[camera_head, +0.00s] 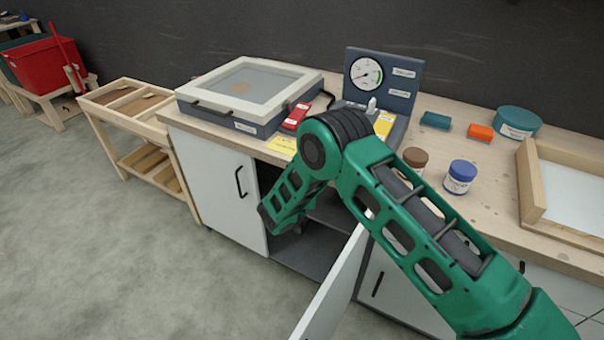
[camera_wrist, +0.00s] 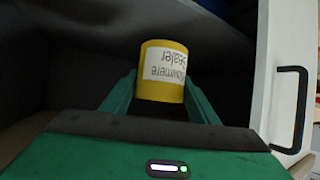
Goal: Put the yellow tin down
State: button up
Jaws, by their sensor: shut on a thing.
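The yellow tin (camera_wrist: 163,86) shows in the wrist view, with a white label whose text reads upside down. My gripper (camera_wrist: 160,95) is shut on it, one green finger at each side. In the head view my green arm reaches down into the open cupboard under the bench, and the gripper and tin are hidden there. Dark cupboard walls surround the tin in the wrist view. I cannot tell whether the tin touches the cupboard floor (camera_head: 312,252).
One white cupboard door (camera_head: 335,285) stands open close to my arm; a white door with a dark handle (camera_wrist: 291,110) is at the right in the wrist view. The benchtop above holds a gauge panel (camera_head: 378,85), a brown-lidded jar (camera_head: 414,160) and a blue-lidded jar (camera_head: 459,177).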

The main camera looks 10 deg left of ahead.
jog(key=w+d+f, duration=0.3)
jog(key=w+d, duration=0.1)
jog(key=w+d+f, duration=0.3)
jog(key=d+f, duration=0.1)
jog(key=shift+w, duration=0.35)
jog(key=shift+f, duration=1.95)
jog(key=o, duration=1.2)
jog(key=shift+c, duration=0.2)
jog(key=shift+s, duration=0.1)
jog(key=v, duration=1.1)
jog(key=shift+s+r, duration=0.25)
jog(key=shift+s, duration=0.1)
jog(key=shift+d, duration=0.1)
